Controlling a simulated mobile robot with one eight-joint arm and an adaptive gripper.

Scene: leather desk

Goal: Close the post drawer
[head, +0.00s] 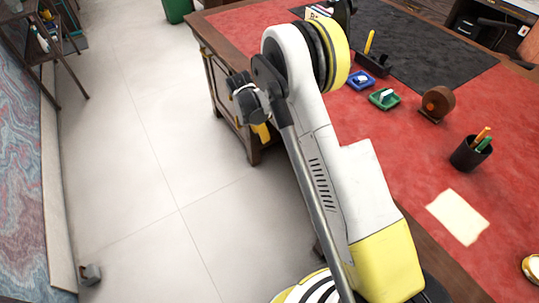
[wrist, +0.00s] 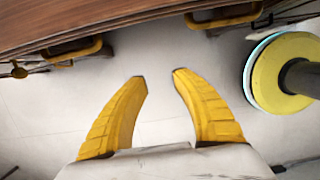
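The desk (head: 408,140) has a red leather top and a wooden side with drawers (head: 215,85), partly hidden by my arm. In the wrist view the desk's wooden edge (wrist: 90,22) runs across the top, with brass pull handles (wrist: 225,17) below it. Another handle (wrist: 75,50) is further left. I cannot tell which front is the post drawer or how far it stands out. My gripper (wrist: 159,76) is open and empty, its yellow fingers pointing toward the desk, apart from the handles. In the head view my gripper (head: 263,132) is mostly hidden behind the wrist.
Pale floor tiles (head: 130,150) are clear left of the desk. A dark shelf (head: 45,45) and a green bin (head: 176,10) stand beyond. On the desk are a pen cup (head: 470,153), a paper note (head: 458,216), a tape holder (head: 437,103) and small trays (head: 384,98).

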